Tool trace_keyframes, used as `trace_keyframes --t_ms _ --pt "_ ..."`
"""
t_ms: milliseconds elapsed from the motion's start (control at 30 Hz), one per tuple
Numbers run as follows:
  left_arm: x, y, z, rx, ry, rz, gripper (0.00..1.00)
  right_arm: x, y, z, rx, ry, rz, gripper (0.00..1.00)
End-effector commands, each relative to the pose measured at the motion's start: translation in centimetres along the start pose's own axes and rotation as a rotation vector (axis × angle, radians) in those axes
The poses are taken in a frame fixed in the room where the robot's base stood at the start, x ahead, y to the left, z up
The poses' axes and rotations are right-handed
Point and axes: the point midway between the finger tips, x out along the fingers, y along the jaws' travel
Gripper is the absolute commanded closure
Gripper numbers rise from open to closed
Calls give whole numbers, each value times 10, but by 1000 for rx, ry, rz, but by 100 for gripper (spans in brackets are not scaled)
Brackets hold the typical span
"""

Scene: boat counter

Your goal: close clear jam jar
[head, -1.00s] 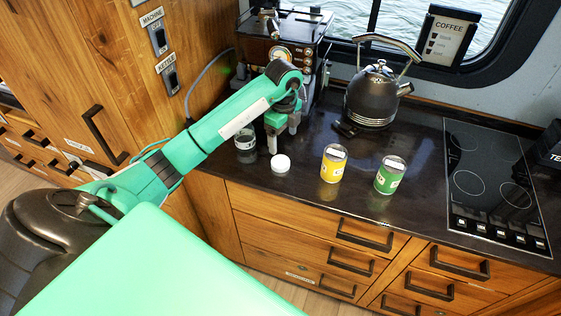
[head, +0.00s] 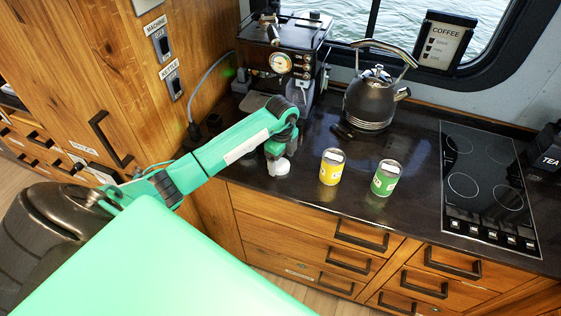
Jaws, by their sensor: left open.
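My left gripper (head: 276,157) points down at the left front of the dark counter. My right gripper is out of view.
A yellow-labelled jar (head: 332,167) and a green-labelled jar (head: 386,178) stand to the right on the counter (head: 300,190). Behind are a coffee machine (head: 285,55) and a dark kettle (head: 370,100). A cooktop (head: 485,180) lies at the right.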

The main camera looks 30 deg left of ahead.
Motion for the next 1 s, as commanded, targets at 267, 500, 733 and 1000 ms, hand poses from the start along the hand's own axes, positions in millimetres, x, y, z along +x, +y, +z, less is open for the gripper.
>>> trace_keyframes --t_ms 267,500,733,1000 --pt "16 0 0 0 0 0 20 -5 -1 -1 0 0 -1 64" --pt "15 0 0 0 0 0 22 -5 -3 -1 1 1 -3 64" --pt "15 0 0 0 0 0 67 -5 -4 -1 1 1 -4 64" --pt "15 0 0 0 0 0 68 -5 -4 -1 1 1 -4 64"
